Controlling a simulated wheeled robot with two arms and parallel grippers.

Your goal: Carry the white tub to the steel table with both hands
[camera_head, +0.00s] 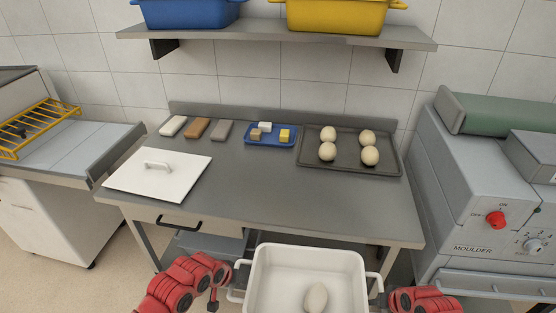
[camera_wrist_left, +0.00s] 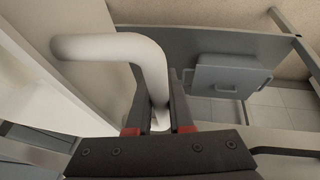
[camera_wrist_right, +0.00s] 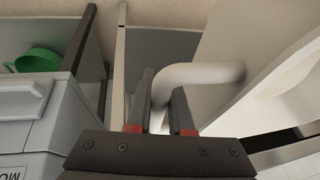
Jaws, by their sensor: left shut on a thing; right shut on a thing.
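The white tub (camera_head: 308,258) is held in front of the steel table (camera_head: 270,185), at the bottom of the head view, with one pale dough ball (camera_head: 316,297) inside. My left gripper (camera_head: 236,283) is shut on the tub's left handle, a white bar that shows between the fingers in the left wrist view (camera_wrist_left: 150,75). My right gripper (camera_head: 380,296) is shut on the right handle, which shows in the right wrist view (camera_wrist_right: 190,78). The tub looks about level. Its underside is hidden.
On the table are a white lid (camera_head: 180,182), several small bars, a blue tray (camera_head: 256,139) and a dark tray (camera_head: 310,165) with several dough balls. The table's middle and front right are clear. A shelf (camera_head: 270,33) hangs above; a moulder (camera_head: 480,200) stands right.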

